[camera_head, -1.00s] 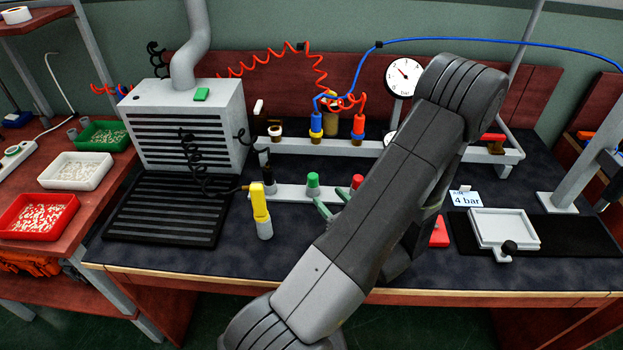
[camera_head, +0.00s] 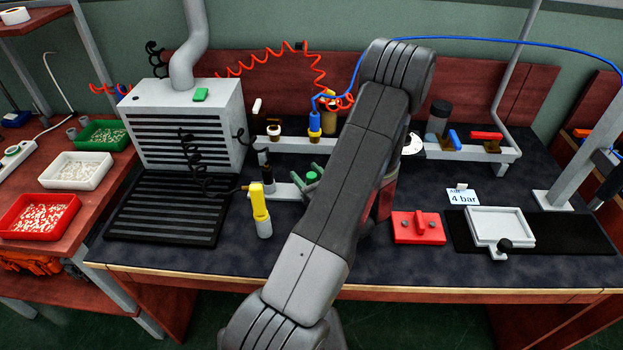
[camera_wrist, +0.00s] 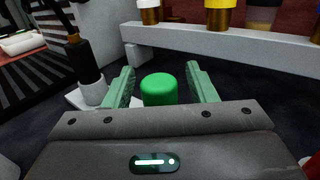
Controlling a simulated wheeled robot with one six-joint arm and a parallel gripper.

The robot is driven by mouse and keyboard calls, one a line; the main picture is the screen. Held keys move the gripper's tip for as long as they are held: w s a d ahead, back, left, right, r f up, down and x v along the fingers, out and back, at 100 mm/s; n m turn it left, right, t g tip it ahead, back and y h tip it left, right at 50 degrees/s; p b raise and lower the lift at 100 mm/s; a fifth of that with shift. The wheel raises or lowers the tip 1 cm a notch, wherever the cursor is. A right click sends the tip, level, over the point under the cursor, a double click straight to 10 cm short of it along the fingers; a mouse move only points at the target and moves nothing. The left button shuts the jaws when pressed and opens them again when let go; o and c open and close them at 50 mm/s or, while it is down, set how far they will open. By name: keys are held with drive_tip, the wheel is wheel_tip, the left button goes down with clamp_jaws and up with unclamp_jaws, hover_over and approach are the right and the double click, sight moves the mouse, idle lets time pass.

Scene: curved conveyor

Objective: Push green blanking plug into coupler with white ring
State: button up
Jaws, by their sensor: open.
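The green blanking plug (camera_head: 312,175) stands upright on the near grey rail. In the wrist view the plug (camera_wrist: 159,90) sits between the two green fingers of my gripper (camera_wrist: 160,71), with a visible gap on each side. My gripper (camera_head: 308,180) is open around the plug and does not clamp it. The coupler with the white ring (camera_head: 274,131) stands on the raised rear rail, behind and left of the plug. In the wrist view a brass coupler with a white top (camera_wrist: 148,10) is cut off by the upper edge.
The rear rail (camera_head: 295,146) also carries a yellow-ringed coupler with a blue fitting (camera_head: 315,125). My arm hides part of both rails.

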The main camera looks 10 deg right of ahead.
drive_tip(key=c, duration=1.1)
